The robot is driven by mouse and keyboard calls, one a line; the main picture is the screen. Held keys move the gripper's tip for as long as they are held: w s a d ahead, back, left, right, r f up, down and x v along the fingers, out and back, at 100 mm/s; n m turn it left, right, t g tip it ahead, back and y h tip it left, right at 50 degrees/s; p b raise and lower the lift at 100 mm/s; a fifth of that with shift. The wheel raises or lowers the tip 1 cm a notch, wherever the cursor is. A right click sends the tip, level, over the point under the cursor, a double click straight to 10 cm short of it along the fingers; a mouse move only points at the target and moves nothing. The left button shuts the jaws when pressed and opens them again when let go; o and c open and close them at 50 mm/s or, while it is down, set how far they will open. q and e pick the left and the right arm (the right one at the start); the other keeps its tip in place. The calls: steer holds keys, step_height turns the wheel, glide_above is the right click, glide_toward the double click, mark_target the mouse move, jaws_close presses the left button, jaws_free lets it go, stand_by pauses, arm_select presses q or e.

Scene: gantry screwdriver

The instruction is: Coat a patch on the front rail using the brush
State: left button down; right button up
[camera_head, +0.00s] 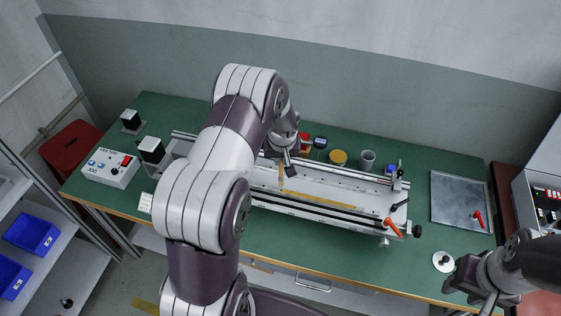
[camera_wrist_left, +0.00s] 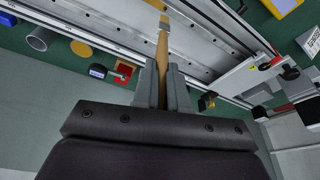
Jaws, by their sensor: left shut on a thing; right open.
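My left gripper (camera_head: 284,158) is above the gantry and shut on the brush. In the left wrist view the brush's wooden handle (camera_wrist_left: 163,45) stands between the fingers (camera_wrist_left: 163,88), with a pale metal band near its far end. The brush tip is at the top edge of that view, so I cannot tell whether it touches anything. The front rail (camera_head: 318,215) is the dark-striped rail along the gantry's near side, partly hidden behind my left arm. A yellow-brown strip (camera_head: 305,199) lies just behind it. My right gripper (camera_head: 470,287) is open at the lower right.
Behind the gantry stand a yellow disc (camera_head: 338,157), a grey cup (camera_head: 367,160) and small red and blue items. A metal plate (camera_head: 458,200) lies on the right. The green table (camera_head: 330,252) is clear in front.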

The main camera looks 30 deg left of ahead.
arm_select(q)
steer(key=v, duration=0.1)
steer(key=p+v, duration=0.2)
steer(key=v, duration=0.1)
steer(key=shift+w+a+r, duration=0.1)
steer(key=shift+w+a, duration=0.15)
steer(key=shift+w, duration=0.1)
steer(key=shift+r+p, duration=0.7)
steer(key=shift+d+r, duration=0.1)
steer(key=shift+r, duration=0.1)
